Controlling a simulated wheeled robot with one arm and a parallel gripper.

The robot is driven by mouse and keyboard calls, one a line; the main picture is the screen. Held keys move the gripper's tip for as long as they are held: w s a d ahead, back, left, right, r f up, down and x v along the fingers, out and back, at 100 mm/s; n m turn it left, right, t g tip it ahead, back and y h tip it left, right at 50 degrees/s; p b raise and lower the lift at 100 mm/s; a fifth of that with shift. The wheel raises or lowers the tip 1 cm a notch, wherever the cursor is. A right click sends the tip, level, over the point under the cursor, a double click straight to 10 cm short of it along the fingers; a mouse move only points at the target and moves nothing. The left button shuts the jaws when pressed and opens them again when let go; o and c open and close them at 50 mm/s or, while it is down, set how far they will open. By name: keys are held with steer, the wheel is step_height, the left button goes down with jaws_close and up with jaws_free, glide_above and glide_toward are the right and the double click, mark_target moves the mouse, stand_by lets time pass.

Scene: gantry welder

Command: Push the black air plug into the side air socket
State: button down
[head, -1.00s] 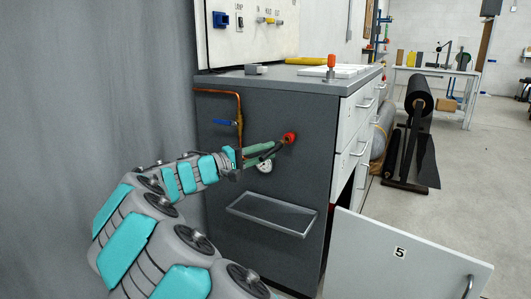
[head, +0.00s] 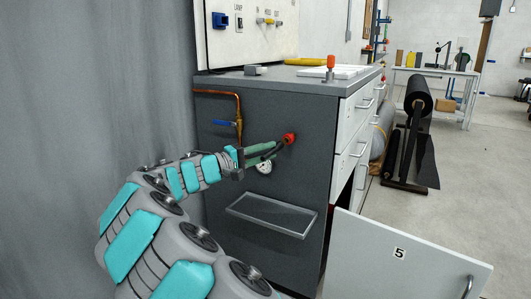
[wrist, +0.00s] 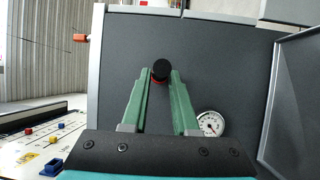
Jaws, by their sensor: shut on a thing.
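My gripper (head: 277,149) reaches the dark side panel of the workbench, its green fingers pointing at the red air socket (head: 290,138). In the wrist view my gripper (wrist: 160,78) is shut on the black air plug (wrist: 161,68), whose round black end shows between the fingertips. A thin red rim of the socket (wrist: 154,79) shows right behind the plug. The plug is lined up with the socket or very near it. The plug hides most of the socket in the wrist view, so I cannot tell how deep it sits.
A round white gauge (head: 264,168) is just below my fingers. A copper pipe (head: 239,105) with a blue lever (head: 225,123) runs at the left. A metal-framed tray (head: 272,214) sticks out below. An open door marked 5 (head: 400,253) stands at the lower right.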

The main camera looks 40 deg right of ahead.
steer(key=shift+w+d, duration=0.2)
steer(key=shift+d, duration=0.35)
steer(key=shift+w+d, duration=0.2)
steer(key=shift+d, duration=0.35)
steer(key=c, duration=0.6)
jaws_free()
